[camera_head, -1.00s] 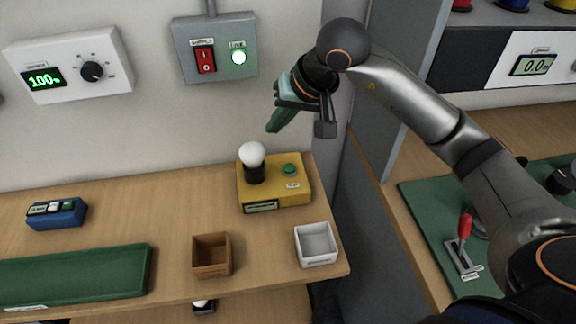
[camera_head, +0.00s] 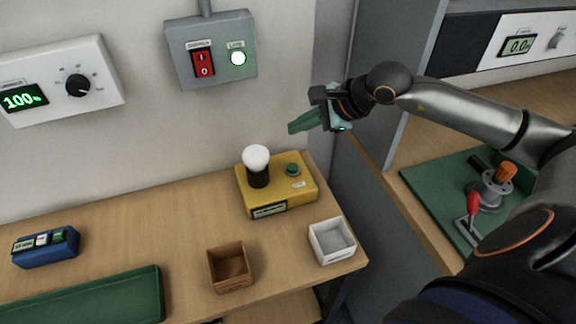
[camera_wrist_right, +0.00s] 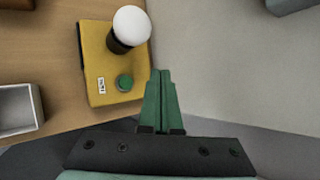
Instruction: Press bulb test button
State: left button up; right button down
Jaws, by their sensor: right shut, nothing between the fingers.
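The yellow bulb tester (camera_head: 276,200) sits on the wooden bench near its right end. It carries a white bulb (camera_head: 256,158) in a black socket and a green button (camera_head: 292,169) with a small label. In the right wrist view the green button (camera_wrist_right: 125,82) lies left of my fingertips, and the bulb (camera_wrist_right: 131,26) is farther up. My right gripper (camera_head: 292,128) is shut and empty, its green fingers together, above the tester and apart from the button. The bulb looks white; I cannot tell whether it is lit. My left gripper is not in view.
A grey supply box (camera_head: 212,50) with a red switch and a glowing green lamp hangs on the wall. A dial panel (camera_head: 62,82) reads 100%. A white tray (camera_head: 347,260) and a brown box (camera_head: 215,272) stand in front of the tester. A grey partition stands to its right.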

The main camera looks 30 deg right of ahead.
dwell(0.3)
jog(key=b, duration=0.5)
send_over(297, 168)
notch_tip(297, 168, down, 8)
jog(key=shift+r, duration=0.25)
jog(key=shift+f, duration=0.35)
jog(key=shift+f+b, duration=0.3)
jog(key=shift+b, duration=0.35)
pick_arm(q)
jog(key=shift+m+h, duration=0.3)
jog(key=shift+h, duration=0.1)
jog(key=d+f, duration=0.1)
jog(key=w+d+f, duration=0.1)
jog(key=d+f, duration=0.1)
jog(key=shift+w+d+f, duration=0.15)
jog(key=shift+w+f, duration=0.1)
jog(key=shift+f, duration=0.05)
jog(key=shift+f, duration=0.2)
pick_arm(e)
jog(key=shift+f, duration=0.1)
pick_arm(q)
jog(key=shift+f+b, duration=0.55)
jog(key=shift+b, duration=0.15)
pick_arm(e)
jog(key=shift+f, duration=0.35)
